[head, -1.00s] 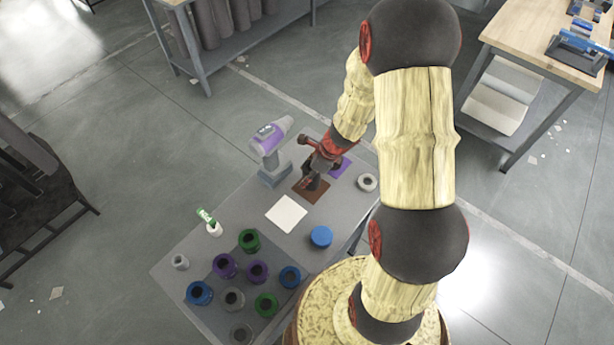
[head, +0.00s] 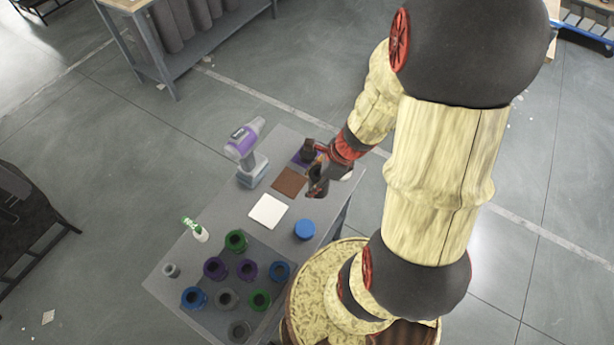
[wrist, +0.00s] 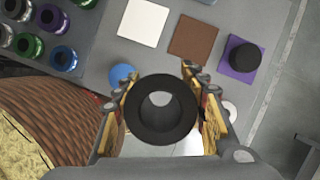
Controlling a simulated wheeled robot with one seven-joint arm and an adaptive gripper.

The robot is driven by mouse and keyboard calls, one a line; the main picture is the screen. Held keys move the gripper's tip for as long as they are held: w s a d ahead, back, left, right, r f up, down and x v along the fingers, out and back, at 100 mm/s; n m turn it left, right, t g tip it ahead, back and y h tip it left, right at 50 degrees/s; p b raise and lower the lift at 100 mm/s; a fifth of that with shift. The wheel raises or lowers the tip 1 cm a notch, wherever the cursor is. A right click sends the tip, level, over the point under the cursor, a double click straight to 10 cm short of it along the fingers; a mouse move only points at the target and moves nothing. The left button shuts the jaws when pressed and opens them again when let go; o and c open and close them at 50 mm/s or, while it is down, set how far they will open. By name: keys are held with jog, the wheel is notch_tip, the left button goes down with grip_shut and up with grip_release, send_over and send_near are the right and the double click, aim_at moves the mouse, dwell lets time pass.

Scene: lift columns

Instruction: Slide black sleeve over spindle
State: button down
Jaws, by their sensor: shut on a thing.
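My gripper (wrist: 160,98) is shut on the black sleeve (wrist: 160,133), a thick ring whose open bore faces the wrist camera. In the head view my gripper (head: 319,176) holds the sleeve (head: 317,187) to the right of the brown square, near the table's right edge. A black upright piece with a round, closed-looking top (wrist: 247,55) stands on a purple square (wrist: 235,75); it also shows in the head view (head: 308,148). It may be the spindle, but I cannot tell for sure. The held sleeve is apart from it.
A brown square (wrist: 193,38), a white square (wrist: 143,22) and a blue round piece (head: 304,229) lie nearby. A pale ring (wrist: 229,111) is partly hidden by a finger. A purple-grey drill (head: 245,150) stands at the back left. Several coloured sleeves fill the table's front.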

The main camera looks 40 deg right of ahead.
aim_at(313, 173)
jog(key=shift+s+r+p, duration=0.1)
jog(key=shift+r+p, duration=2.65)
jog(key=shift+r, duration=0.2)
